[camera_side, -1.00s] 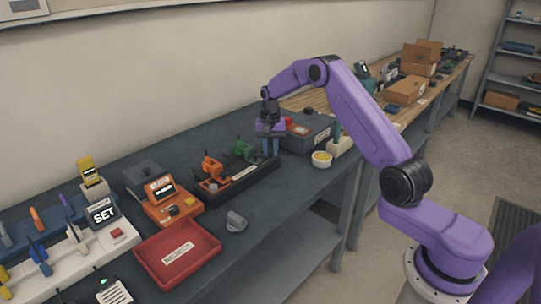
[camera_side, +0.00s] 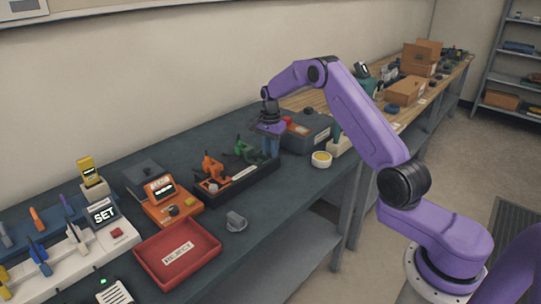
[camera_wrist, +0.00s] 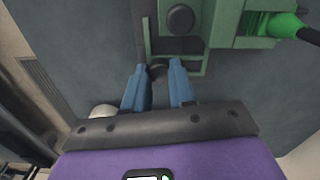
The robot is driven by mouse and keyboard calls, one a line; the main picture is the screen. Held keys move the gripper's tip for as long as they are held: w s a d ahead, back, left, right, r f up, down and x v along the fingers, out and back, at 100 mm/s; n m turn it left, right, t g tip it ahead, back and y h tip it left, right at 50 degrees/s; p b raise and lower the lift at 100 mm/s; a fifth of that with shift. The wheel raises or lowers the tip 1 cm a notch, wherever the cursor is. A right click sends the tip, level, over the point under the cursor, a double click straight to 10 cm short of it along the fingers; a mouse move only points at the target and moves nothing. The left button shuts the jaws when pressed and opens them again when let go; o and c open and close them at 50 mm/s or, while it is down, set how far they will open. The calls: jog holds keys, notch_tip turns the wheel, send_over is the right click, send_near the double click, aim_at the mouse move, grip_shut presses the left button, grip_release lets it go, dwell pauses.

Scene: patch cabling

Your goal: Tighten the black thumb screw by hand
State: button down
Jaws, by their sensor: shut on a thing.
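My gripper (camera_wrist: 159,67) points down with its two blue fingers at the green fixture (camera_wrist: 194,67) in the wrist view. The fingers are shut on a small dark round knob, the black thumb screw (camera_wrist: 157,71), which shows only partly between the fingertips. In the side view my gripper (camera_side: 270,153) is at the right end of the black tray (camera_side: 243,181), and the thumb screw is hidden there.
A second black round knob (camera_wrist: 180,18) sits on the fixture, beside a bright green part (camera_wrist: 284,25) with a black cable. The grey box (camera_side: 308,132) stands close behind my gripper. A white-and-yellow round container (camera_side: 321,159) stands to its right. A red tray (camera_side: 178,252) lies at front left.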

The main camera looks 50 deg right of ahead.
jog(key=shift+m, duration=0.9)
jog(key=m, duration=0.5)
jog(key=shift+f, duration=0.1)
jog(key=c, duration=1.3)
grip_release()
jog(key=shift+o, duration=0.2)
